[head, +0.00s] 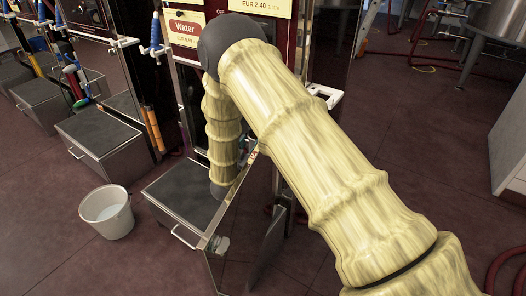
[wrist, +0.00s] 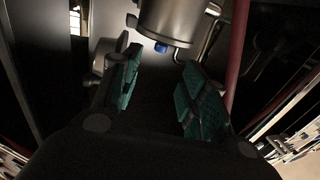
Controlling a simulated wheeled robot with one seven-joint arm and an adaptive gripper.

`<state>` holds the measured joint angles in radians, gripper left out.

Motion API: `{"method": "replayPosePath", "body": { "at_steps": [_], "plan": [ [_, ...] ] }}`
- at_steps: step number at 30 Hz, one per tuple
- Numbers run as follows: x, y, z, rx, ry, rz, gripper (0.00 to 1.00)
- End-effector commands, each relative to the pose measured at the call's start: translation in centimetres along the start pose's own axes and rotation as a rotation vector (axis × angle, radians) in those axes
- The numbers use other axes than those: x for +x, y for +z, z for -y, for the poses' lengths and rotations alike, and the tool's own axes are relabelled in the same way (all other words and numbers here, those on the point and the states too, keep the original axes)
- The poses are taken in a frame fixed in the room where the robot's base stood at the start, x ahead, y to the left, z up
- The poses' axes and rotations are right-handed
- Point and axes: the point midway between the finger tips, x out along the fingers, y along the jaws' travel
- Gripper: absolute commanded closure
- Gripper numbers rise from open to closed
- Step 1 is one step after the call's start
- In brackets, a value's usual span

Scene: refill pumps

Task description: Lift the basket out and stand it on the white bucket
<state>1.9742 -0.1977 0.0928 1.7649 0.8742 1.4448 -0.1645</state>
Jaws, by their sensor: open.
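The white bucket (head: 106,212) stands upright on the floor at the left in the head view, left of a grey-topped metal box. My gripper (wrist: 160,62) is open in the wrist view, its two green-padded fingers apart with nothing between them. A grey metal cylinder (wrist: 178,22) with a bent metal rod and a small blue part (wrist: 161,47) is just beyond the fingertips. I cannot tell whether this cylinder is the basket. In the head view my arm hides part of the pump front, and the gripper does not show.
The grey-topped box (head: 185,195) stands under the Water pump (head: 184,28), with a dark panel (head: 267,245) upright at its right. Similar boxes (head: 98,132) line the left. A reddish hose (wrist: 237,55) passes right of my fingers. Floor around the bucket is clear.

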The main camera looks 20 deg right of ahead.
Motion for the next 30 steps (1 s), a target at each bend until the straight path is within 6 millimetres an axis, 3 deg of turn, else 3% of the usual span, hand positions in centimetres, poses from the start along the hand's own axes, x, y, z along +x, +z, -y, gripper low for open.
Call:
{"method": "replayPosePath", "body": {
  "at_steps": [5,15,23,30],
  "plan": [
    [0.9,0.1,0.1,0.008,0.001,-0.003,0.56],
    [5.1,0.1,0.0,0.007,0.001,-0.003,0.56],
    [6.7,0.1,0.0,0.007,0.002,-0.004,0.56],
    [9.8,0.2,0.0,0.006,0.002,-0.003,0.56]
  ]
}}
